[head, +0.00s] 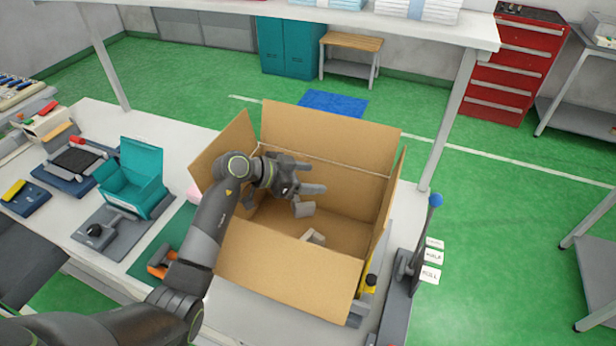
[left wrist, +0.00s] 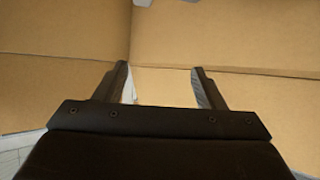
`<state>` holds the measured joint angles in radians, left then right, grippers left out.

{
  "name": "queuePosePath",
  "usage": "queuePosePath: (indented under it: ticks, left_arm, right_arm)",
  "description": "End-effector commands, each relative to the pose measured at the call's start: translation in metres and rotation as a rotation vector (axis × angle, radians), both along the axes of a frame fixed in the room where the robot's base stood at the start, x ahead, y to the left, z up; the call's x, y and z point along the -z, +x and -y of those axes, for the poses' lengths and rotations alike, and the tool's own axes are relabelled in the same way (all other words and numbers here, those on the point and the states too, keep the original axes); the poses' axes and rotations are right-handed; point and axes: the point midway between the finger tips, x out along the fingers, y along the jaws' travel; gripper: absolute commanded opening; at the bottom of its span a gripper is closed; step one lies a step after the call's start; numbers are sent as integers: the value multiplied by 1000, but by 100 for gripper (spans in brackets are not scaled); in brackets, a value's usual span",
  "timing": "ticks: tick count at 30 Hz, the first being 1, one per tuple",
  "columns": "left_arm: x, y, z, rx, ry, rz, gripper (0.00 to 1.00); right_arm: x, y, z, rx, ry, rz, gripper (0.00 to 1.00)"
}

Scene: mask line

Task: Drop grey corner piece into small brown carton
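The brown carton (head: 290,265) stands open on the bench with its flaps spread outward. A small pale grey piece (head: 313,236) lies on the carton floor, apparently the corner piece; its exact shape is too small to tell. My left gripper (head: 309,198) reaches into the carton's opening from the left, above and apart from that piece. In the left wrist view the fingers of the left gripper (left wrist: 161,86) are spread with nothing between them, and cardboard walls fill the background. My right gripper is not in view.
A teal bin (head: 133,182) stands left of the carton, near an orange-handled tool (head: 161,262). A lever with a blue knob (head: 435,200) rises at the carton's right. A white shelf (head: 280,22) crosses above the back of the bench.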

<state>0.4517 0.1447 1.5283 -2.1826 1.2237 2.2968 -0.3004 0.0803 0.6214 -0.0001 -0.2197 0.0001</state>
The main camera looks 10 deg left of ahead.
Motion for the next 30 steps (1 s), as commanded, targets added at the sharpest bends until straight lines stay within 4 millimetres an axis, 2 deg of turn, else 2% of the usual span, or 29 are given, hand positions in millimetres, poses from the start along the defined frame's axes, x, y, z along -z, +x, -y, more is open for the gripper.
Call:
queuePosePath:
  ticks: [10, 14, 30]
  left_arm:
    - [0, 0, -1, 0, 1, -1, 72]
    - [-3, -4, -8, -1, 3, 0, 72]
    - [-50, -54, -82, -2, 6, 2, 72]
  right_arm:
    - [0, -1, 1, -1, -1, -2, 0]
    - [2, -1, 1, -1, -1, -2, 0]
    - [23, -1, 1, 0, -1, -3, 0]
